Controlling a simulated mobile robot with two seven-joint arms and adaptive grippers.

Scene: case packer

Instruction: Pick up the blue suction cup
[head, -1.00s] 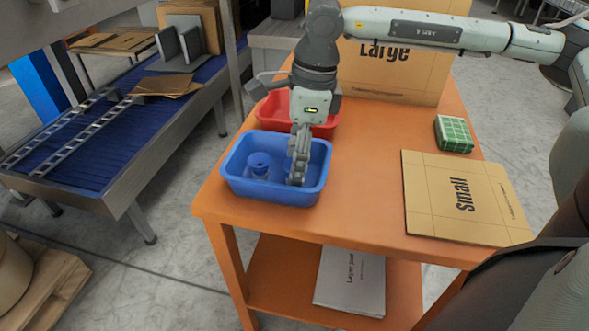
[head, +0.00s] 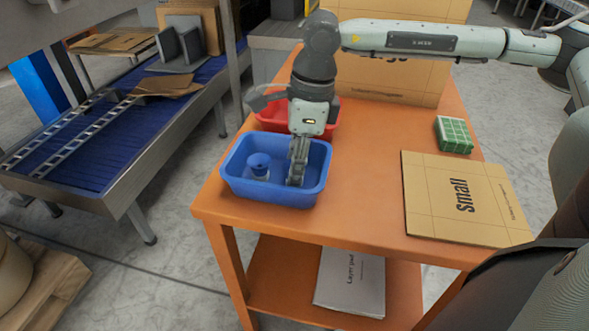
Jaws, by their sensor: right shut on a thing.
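A blue suction cup (head: 259,161) with a pale lower part stands in the left half of the blue bin (head: 270,195), on the orange table. My right gripper (head: 295,178) reaches down into the right half of the same bin. A gap shows between its fingers and this cup. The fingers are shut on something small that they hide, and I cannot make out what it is. My left gripper is not in view.
A red bin (head: 322,130) stands right behind the blue one, partly hidden by my right arm. A "Small" carton (head: 440,200) lies flat at right, with a green box (head: 453,134) behind it. A large carton (head: 400,80) stands at the back. The table between is clear.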

